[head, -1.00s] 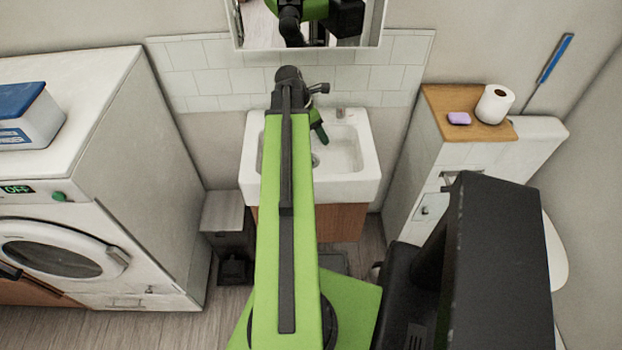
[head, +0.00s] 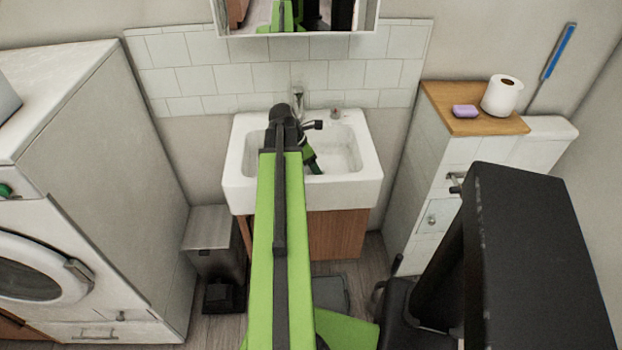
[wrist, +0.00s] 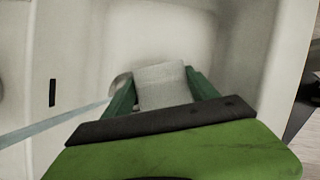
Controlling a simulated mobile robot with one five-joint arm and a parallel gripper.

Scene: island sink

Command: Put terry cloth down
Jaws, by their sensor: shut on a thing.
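The terry cloth (wrist: 162,85) shows in the wrist view as a pale grey-white piece between the two green fingers of my gripper (wrist: 160,90). My gripper is shut on it. In the head view my gripper (head: 313,163) points down into the white sink (head: 234,180). The cloth cannot be made out in the head view, and my arm hides part of the basin. In the wrist view the pale basin surface lies behind the cloth. I cannot tell whether the cloth touches it.
A tap (head: 298,98) stands at the sink's back. A wooden shelf top (head: 437,97) at right holds a purple soap (head: 466,111) and a toilet roll (head: 502,95). A washing machine (head: 110,150) stands at left, with a metal bin (head: 208,232) beside the sink.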

